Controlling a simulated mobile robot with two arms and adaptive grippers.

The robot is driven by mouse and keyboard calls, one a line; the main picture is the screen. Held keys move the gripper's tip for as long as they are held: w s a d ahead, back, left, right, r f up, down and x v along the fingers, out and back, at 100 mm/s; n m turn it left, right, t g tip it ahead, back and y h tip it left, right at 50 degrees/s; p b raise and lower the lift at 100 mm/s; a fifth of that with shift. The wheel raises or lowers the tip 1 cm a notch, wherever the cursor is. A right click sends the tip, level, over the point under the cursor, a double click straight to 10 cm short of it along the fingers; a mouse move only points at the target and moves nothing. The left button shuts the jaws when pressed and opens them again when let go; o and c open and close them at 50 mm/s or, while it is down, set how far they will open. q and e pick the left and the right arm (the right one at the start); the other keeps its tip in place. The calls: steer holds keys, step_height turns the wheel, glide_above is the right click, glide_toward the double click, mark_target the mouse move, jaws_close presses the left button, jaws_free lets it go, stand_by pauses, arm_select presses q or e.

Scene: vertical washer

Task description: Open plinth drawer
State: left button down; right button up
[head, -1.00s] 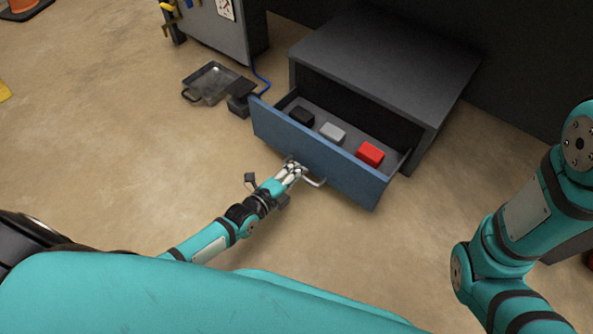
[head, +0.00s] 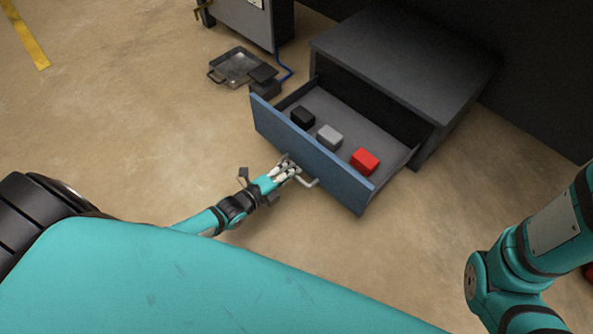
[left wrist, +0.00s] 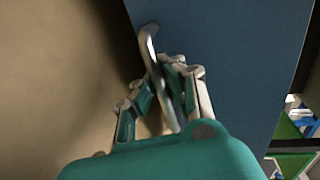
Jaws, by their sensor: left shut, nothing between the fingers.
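The plinth drawer (head: 310,152) has a blue front and stands well out from the dark grey plinth (head: 405,60). Its metal handle (head: 308,182) is on the front face. My left gripper (head: 287,171) is shut, with its fingers at the left part of the handle. In the left wrist view the handle (left wrist: 147,42) runs down between the fingers of the gripper (left wrist: 172,80), against the blue front. No clear grip on the bar can be made out. My right arm shows at the right, but its gripper is out of view.
In the drawer lie a black block (head: 303,117), a grey block (head: 329,137) and a red block (head: 365,161). A metal tray (head: 237,68) and a dark block (head: 265,88) are on the floor left of the plinth.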

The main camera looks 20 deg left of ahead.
arm_select(q)
steer(key=c, duration=1.4)
jaws_free()
steer(key=v, duration=1.2)
